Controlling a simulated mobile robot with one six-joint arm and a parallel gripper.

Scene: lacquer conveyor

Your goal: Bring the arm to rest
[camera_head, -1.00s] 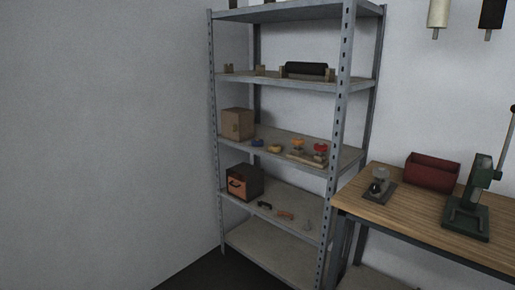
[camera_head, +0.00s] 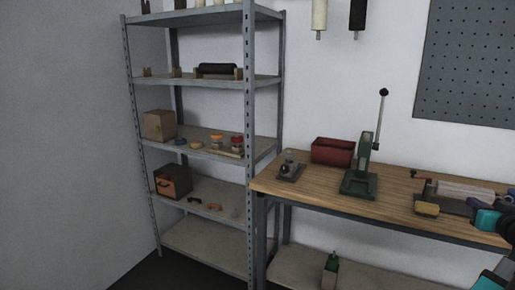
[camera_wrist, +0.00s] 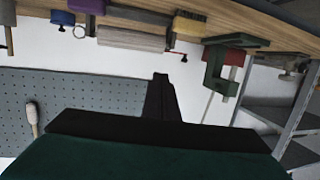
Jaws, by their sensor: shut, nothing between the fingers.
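My gripper (camera_wrist: 160,88) shows in the wrist view as a dark shape rising from the bottom middle, its fingers together with nothing between them. The wrist view is tilted, with the bench along its top edge and the pegboard at left. In the head view, part of my arm (camera_head: 507,225) shows at the right edge, dark with teal parts, in front of the bench's right end. My fingertips are not visible in the head view.
A wooden workbench (camera_head: 330,199) holds a red bin (camera_head: 332,151), a green lever press (camera_head: 361,178) and a roller device (camera_head: 465,194). A grey metal shelf (camera_head: 249,120) with small items stands left of it. A pegboard (camera_head: 468,65) hangs on the wall. The left wall is bare.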

